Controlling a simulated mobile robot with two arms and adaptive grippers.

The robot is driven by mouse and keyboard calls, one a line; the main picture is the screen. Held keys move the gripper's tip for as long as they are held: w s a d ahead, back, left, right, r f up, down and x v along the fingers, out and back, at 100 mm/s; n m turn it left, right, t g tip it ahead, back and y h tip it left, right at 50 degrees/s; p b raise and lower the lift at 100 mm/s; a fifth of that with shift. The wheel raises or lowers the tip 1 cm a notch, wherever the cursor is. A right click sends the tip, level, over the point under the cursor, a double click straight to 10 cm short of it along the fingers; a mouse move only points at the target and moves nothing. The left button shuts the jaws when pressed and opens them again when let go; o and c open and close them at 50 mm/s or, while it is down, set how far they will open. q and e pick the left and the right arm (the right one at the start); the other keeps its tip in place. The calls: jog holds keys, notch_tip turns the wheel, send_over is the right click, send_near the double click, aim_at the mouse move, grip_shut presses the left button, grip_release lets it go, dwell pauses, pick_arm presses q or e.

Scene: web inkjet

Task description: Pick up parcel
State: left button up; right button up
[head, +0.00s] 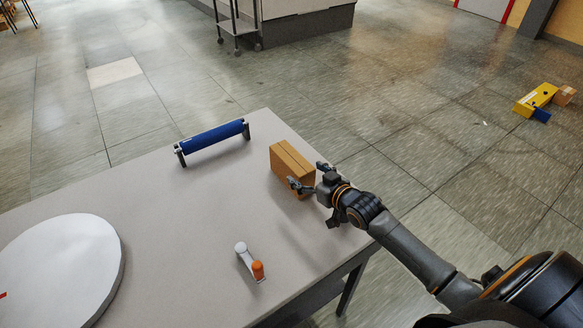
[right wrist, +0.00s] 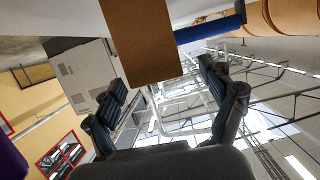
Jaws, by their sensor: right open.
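The parcel, a brown cardboard box (head: 290,163) with a seam line along its top, stands near the right edge of the grey table (head: 185,235). My right gripper (head: 309,177) is open at the box's near right side, with its fingers pointing toward it. In the right wrist view the box (right wrist: 142,40) fills the top centre, above and between the two spread fingers (right wrist: 168,92). I cannot tell whether a finger touches the box. My left gripper is not in view.
A blue roller on a stand (head: 213,138) lies left of the box. A small white and orange item (head: 250,262) is nearer on the table. A large white disc (head: 60,270) is at left. A yellow box (head: 537,97) lies on the floor at right.

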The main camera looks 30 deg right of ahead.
aim_at(295, 164)
jog(key=shift+w+a+f, duration=0.1)
jog(key=shift+w+f, duration=0.1)
jog(key=shift+w, duration=0.45)
jog(key=shift+w+f, duration=0.15)
jog(key=shift+w, duration=0.55)
jog(key=p+x, duration=0.1)
jog(key=x, duration=0.2)
jog(key=shift+w+f, duration=0.1)
jog(key=shift+w, duration=0.1)
jog(key=shift+w+f, duration=0.2)
jog(key=shift+w, duration=0.25)
jog(key=shift+c, duration=0.6)
jog(key=shift+s, duration=0.1)
jog(key=c, duration=1.3)
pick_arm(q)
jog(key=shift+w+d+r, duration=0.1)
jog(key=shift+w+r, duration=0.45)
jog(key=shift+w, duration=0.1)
pick_arm(e)
jog(key=shift+r, duration=0.15)
jog(key=shift+c, duration=0.3)
